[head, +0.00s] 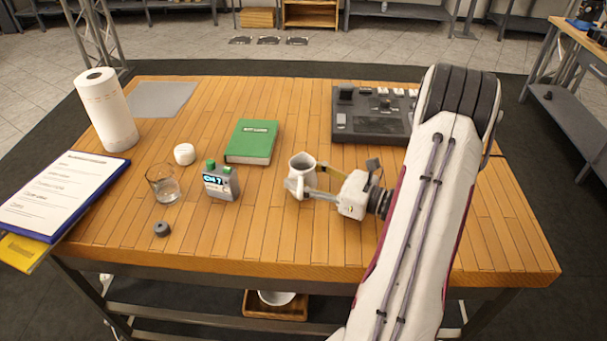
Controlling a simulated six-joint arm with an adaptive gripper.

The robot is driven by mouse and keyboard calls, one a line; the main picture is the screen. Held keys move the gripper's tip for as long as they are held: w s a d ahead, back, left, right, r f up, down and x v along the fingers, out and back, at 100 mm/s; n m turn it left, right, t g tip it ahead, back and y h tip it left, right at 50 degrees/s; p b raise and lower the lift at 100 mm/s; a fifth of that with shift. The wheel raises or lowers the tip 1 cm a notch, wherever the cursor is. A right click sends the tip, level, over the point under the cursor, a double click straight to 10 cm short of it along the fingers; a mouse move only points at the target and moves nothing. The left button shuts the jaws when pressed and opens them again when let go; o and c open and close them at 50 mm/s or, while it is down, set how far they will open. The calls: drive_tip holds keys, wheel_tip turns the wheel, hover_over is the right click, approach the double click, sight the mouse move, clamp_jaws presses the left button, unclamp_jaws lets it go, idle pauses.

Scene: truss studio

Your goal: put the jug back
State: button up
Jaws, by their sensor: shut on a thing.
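A white jug (301,163) is near the middle of the wooden table (240,238), to the left of my arm. It looks upright, with its open mouth up. My gripper (304,183) reaches in from the right and is shut on the jug. The fingers cover part of the jug's side. I cannot tell whether the jug's base touches the table or is held just above it. A flat grey mat (162,98) lies bare at the table's back left.
A glass with clear liquid (164,187), a small device (221,184), a white jar (184,153) and a dark knob (162,229) stand left. A green book (251,141) lies behind the jug. A paper roll (105,112), clipboard (58,195) and black console (370,115) flank them.

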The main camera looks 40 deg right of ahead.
drive_tip(key=o, duration=1.4)
drive_tip(key=shift+f, duration=0.1)
drive_tip(key=shift+v, duration=6.05)
drive_tip(key=shift+w+d, duration=0.1)
drive_tip(key=shift+w, duration=0.05)
